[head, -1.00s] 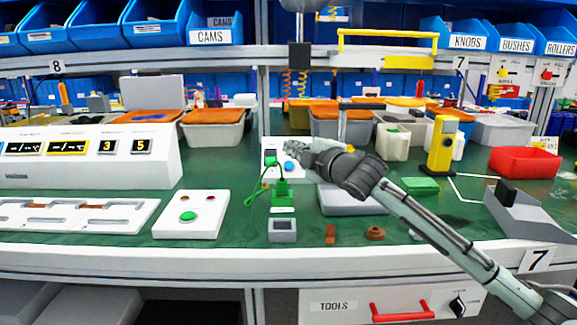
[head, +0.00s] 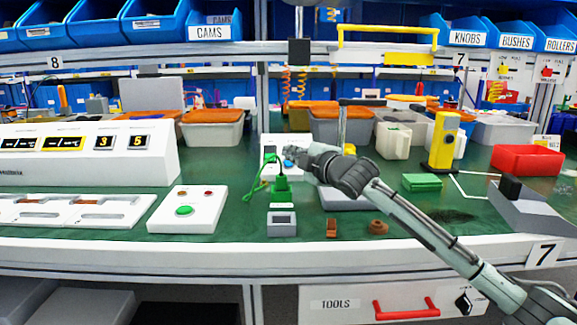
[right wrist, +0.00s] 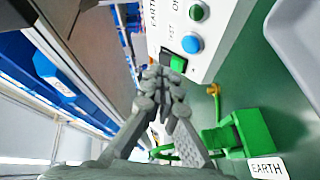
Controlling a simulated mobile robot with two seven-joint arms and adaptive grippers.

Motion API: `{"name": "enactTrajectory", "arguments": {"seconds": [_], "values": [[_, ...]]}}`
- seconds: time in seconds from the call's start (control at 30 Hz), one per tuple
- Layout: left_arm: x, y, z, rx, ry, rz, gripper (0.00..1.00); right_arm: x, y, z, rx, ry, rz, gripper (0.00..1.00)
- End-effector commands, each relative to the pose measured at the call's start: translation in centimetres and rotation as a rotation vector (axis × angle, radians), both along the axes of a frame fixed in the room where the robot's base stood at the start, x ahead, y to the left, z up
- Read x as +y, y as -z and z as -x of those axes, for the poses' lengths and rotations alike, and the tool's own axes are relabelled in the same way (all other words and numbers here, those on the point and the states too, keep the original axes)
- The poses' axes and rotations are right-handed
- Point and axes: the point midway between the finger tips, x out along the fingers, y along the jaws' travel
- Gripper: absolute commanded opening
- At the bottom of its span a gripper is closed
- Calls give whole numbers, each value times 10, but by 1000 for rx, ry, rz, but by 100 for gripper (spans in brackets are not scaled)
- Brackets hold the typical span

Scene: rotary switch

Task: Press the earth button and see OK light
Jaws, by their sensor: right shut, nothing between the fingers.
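The white earth tester box (head: 268,145) stands on the green bench. In the right wrist view its white face (right wrist: 226,38) carries EARTH, TEST and OK lettering. A round blue button (right wrist: 192,43) and a round green light (right wrist: 197,11) sit on it, with a green rocker switch (right wrist: 178,63) beside the button. I cannot tell whether the light is lit. My right gripper (right wrist: 157,76) is shut and empty, its tips close to the tester face near the rocker and blue button; contact is unclear. In the head view my right gripper (head: 292,152) partly covers the tester. My left gripper is not visible.
A green clamp (head: 281,187) with a green cable stands just in front of the tester. A white panel with a green button (head: 184,210) lies to the left, a small grey meter (head: 282,223) in front. A grey tray (head: 345,203) lies beneath my right arm.

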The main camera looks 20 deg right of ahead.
Motion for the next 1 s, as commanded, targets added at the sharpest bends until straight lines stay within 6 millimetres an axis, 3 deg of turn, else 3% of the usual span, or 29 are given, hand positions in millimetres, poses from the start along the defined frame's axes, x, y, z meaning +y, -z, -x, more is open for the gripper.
{"name": "enactTrajectory", "arguments": {"seconds": [0.33,1.0], "values": [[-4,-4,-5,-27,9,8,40,-6,18,-19,0,1,-1,0],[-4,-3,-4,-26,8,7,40,-6,21,-21,-1,0,-1,0]]}}
